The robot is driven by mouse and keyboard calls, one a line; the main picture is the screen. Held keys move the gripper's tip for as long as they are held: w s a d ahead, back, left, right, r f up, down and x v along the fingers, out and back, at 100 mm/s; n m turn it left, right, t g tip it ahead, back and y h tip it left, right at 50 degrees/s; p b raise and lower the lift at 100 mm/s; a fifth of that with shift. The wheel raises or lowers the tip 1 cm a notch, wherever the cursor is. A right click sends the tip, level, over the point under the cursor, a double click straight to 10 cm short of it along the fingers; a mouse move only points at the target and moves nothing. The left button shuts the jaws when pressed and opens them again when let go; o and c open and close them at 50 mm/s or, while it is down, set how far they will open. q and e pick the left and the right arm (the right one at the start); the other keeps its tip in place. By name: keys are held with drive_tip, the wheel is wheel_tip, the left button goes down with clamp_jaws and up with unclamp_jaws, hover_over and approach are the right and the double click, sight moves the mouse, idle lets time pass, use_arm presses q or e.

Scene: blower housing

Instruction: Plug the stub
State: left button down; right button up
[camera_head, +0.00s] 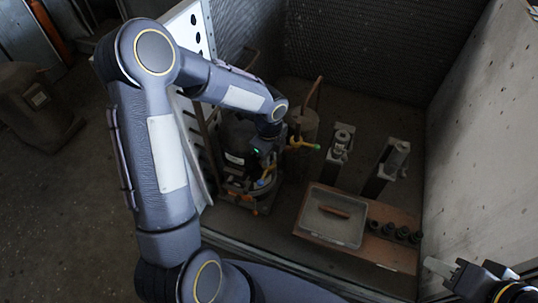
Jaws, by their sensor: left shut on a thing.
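My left gripper (265,170) points down at the dark blower housing (236,160) in the middle of the view. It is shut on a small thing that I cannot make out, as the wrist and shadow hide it. A small blue spot (262,183) shows just below the fingers. Which part of the housing is the stub, and whether the held thing touches it, I cannot tell. Several dark round plugs (401,233) stand in a row on a brown board (385,253). My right gripper (455,270) is at the lower right edge, partly cut off; its opening is unclear.
A clear shallow tray (350,236) with a brown piece in it lies on the board. Two upright grey fixtures (340,143) (393,160) stand behind. A yellow-handled part (303,144) is near my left wrist. A concrete wall (485,140) bounds the right.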

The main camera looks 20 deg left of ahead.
use_arm(q)
drive_tip(key=c, duration=0.8)
unclamp_jaws()
drive_tip(key=shift+o, duration=0.2)
drive_tip(key=shift+r+p, duration=3.2)
drive_tip(key=shift+r, duration=0.35)
